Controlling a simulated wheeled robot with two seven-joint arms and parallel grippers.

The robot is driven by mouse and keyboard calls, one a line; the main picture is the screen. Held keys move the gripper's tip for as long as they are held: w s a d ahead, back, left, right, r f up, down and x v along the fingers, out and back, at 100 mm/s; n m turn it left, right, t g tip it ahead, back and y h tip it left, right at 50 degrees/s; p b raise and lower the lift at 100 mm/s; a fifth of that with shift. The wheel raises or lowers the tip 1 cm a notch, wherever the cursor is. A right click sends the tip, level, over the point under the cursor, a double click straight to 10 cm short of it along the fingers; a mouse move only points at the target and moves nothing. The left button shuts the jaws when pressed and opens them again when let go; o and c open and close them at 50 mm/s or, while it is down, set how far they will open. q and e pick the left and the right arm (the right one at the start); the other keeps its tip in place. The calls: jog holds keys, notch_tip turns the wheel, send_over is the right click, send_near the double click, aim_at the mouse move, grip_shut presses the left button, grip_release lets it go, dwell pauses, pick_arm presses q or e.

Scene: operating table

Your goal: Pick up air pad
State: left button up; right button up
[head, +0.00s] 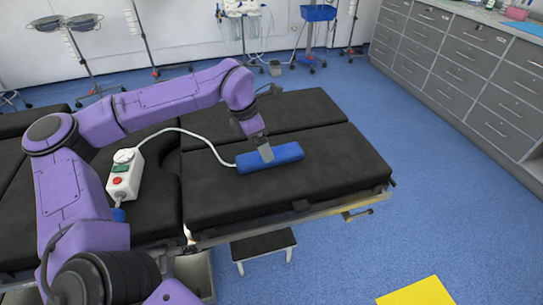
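The air pad (284,155) is a blue, flat-lying block on the black operating table (340,172). A white hose (195,132) runs from its left end to a white control box (125,175) with a red and a green button, further left on the table. My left arm comes in from the left and reaches over the table. My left gripper (266,153) points down at the middle of the air pad and touches or overlaps it in the head view. Its fingers are small and partly hidden, so I cannot tell whether they grip the pad. My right gripper is not in view.
Grey drawer cabinets (463,75) stand along the right wall. A small black-topped step stool (263,245) stands below the table's near edge. A yellow square (417,292) lies on the blue floor. Wheeled stands (75,45) are at the back wall.

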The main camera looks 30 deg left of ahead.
pick_arm(q)
jog(key=x, duration=0.2)
jog(key=w+x, duration=0.1)
jog(key=x, duration=0.2)
jog(key=shift+r, duration=0.15)
jog(key=shift+f, duration=0.25)
jog(key=c, duration=1.3)
jog(key=shift+o, duration=0.2)
